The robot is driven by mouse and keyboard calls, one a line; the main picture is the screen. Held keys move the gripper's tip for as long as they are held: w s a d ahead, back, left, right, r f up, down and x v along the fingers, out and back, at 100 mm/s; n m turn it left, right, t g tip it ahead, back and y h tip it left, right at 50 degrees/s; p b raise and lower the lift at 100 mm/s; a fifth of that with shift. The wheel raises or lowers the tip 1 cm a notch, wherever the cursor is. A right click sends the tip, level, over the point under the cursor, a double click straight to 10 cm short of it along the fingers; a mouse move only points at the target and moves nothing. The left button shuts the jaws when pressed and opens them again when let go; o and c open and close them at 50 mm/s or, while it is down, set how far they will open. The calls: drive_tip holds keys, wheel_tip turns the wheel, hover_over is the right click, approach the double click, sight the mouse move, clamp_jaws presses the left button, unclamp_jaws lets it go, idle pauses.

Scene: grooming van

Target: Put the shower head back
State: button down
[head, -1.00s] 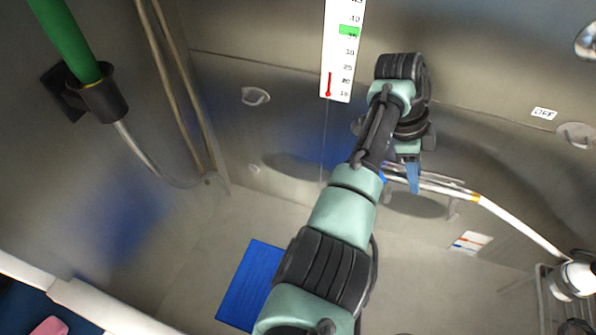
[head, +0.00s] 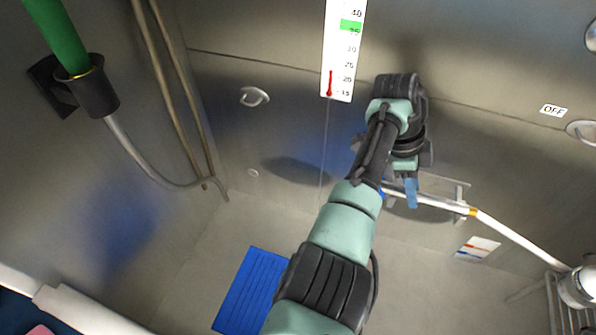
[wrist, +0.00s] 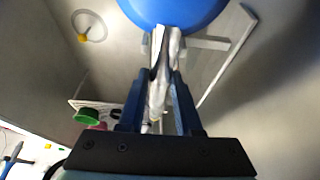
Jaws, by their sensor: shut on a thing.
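My gripper (head: 404,192) is shut on the white handle of the shower head (head: 440,202), close to the back wall. In the wrist view the handle runs between the two blue fingers of my gripper (wrist: 164,80). The round blue face of the shower head (wrist: 175,9) fills the top edge there. In the head view the blue head is mostly hidden behind my wrist. A gold collar joins the handle to a white hose (head: 520,242) that runs down to the right. A pale bracket (head: 460,192) on the wall is just behind the handle; I cannot tell whether they touch.
A green tube stands in a black cup holder (head: 95,92) on the left wall, with a grey hose below. A thermometer strip (head: 342,45) and a metal pull (head: 254,96) are on the back wall. A blue slatted mat (head: 248,290) lies below. A wire rack stands at lower right.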

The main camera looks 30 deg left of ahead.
drive_tip(key=shift+f, duration=0.1)
drive_tip(key=c, duration=0.5)
unclamp_jaws()
drive_tip(key=b+v, duration=0.1)
drive_tip(key=v, duration=1.2)
